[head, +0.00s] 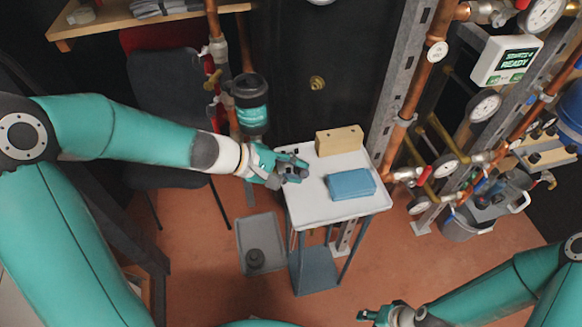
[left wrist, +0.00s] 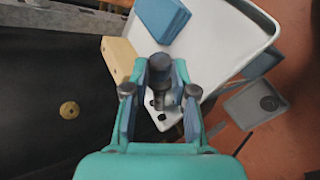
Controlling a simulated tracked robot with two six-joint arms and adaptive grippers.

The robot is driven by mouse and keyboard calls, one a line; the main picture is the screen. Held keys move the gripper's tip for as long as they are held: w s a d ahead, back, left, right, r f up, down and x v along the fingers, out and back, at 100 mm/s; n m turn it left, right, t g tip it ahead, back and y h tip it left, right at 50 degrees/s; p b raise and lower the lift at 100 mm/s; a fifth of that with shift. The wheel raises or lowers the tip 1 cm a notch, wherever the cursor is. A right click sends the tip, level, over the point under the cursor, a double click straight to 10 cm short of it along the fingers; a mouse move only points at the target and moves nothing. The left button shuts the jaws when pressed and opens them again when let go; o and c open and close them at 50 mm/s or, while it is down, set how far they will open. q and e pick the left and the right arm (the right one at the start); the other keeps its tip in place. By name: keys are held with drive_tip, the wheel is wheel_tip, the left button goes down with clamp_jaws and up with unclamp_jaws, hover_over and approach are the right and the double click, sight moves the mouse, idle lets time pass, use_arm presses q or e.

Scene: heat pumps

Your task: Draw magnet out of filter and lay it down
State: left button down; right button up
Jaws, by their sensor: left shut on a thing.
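The filter (head: 250,105), a black and teal canister, is on the copper pipe left of the small white-topped table (head: 350,208). My left gripper (head: 292,167) is over the table's left part, to the right of and below the filter. It is shut on a dark piece with a round head, which I take to be the magnet (left wrist: 160,63). I cannot tell whether the magnet touches the tabletop. My right gripper (head: 369,315) is at the bottom of the head view, away from the table; its fingers are too small to read.
A grey tray (head: 246,228) with a dark round piece (head: 255,259) is on the floor. Pipes and gauges (head: 485,105) stand at the right. The table's front left part is bare.

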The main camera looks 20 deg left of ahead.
use_arm(q)
drive_tip(key=shift+f, duration=0.15)
drive_tip(key=c, duration=0.9)
unclamp_jaws()
drive_tip(key=shift+o, duration=0.2)
wheel_tip(320, 180, up, 11)
drive_tip(key=p, duration=0.8)
drive_tip(key=shift+p, duration=0.3)
